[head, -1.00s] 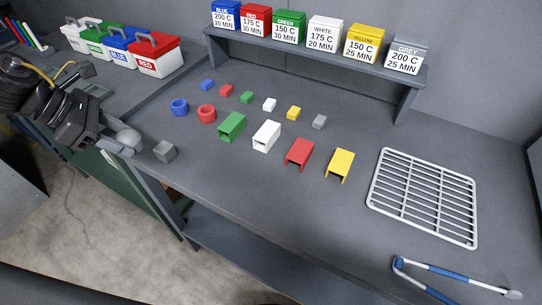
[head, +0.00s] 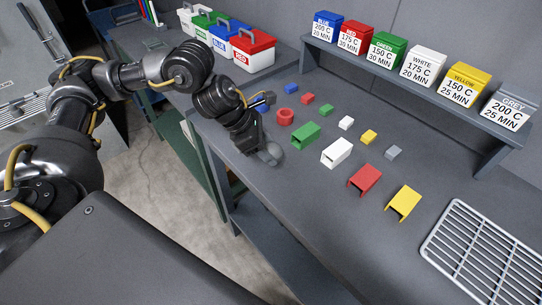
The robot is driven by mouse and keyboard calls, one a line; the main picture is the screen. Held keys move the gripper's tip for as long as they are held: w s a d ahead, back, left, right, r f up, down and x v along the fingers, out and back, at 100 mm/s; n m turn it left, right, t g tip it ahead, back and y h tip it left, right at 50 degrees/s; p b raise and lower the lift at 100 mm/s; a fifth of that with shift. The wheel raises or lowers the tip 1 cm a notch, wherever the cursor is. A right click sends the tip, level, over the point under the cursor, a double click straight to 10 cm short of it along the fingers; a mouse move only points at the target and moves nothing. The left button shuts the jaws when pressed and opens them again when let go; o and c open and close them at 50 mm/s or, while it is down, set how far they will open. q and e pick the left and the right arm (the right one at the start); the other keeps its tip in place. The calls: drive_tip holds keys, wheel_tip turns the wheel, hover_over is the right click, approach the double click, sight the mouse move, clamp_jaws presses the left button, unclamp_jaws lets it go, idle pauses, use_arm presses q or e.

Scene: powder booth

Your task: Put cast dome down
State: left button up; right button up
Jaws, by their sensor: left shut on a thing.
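The cast dome (head: 271,154) is a small grey rounded piece near the front left of the bench, in the head view. My left gripper (head: 262,151) is shut on it, reaching down from the upper left. Whether the dome touches the bench top or hangs just above it, I cannot tell. My right gripper is not in view.
On the bench (head: 300,200), a red ring (head: 285,117), a green channel (head: 305,134), a white box tube (head: 337,152), red (head: 365,180) and yellow (head: 404,203) channels stand to the right. A wire rack (head: 487,252) lies at far right. Labelled bins line the shelf (head: 420,85).

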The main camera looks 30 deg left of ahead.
use_arm(q)
drive_tip(key=shift+d+f, duration=0.25)
drive_tip(key=f, duration=0.1)
drive_tip(key=f+p, duration=0.1)
drive_tip(key=f, duration=0.1)
drive_tip(key=shift+w+d+f, duration=0.1)
drive_tip(key=shift+w+d, duration=0.05)
drive_tip(key=shift+w, duration=0.05)
drive_tip(key=shift+f, duration=0.15)
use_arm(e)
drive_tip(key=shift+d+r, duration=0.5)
use_arm(q)
drive_tip(key=shift+f, duration=0.2)
drive_tip(key=o, duration=1.1)
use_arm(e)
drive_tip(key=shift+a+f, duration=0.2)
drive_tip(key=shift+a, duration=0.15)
